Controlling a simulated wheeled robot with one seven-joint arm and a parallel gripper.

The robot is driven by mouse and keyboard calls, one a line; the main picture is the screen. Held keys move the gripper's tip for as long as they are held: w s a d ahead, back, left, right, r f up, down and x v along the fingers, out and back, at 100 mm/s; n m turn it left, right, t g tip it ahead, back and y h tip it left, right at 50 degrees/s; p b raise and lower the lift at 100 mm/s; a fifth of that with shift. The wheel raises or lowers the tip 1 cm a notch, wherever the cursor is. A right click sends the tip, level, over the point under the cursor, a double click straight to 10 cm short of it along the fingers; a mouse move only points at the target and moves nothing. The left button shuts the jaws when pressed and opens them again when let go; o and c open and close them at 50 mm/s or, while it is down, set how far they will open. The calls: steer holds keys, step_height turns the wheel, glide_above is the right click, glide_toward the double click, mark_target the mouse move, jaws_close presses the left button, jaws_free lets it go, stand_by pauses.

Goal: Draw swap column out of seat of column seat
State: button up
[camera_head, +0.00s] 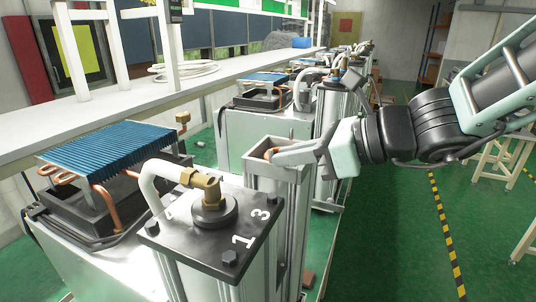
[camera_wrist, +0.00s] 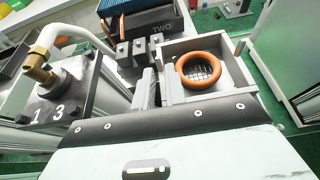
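The column seat (camera_head: 290,172) is a grey, square, open-topped upright housing in the middle of the head view. In the wrist view its pale rim (camera_wrist: 207,43) surrounds a swap column, seen from above as an orange ring (camera_wrist: 220,57) around a dark mesh. The ring sits inside the seat; the column's lower body is hidden. My gripper (camera_head: 274,156) reaches in from the right across the seat's top in the head view. In the wrist view its grey fingers (camera_wrist: 158,88) lie left of the ring, apart from it.
A column with a black top plate (camera_head: 225,235), marked 1 and 3, carries a brass elbow and white hose close by on the left. A blue-finned cooler (camera_head: 115,150) stands beyond it. More columns line the bench behind. The green floor aisle (camera_head: 390,240) is clear.

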mark_target(267, 161)
steer(key=shift+p+x, duration=0.35)
steer(key=shift+x, duration=2)
jaws_close()
steer(key=shift+r, duration=0.15)
steer(key=shift+r, duration=0.3)
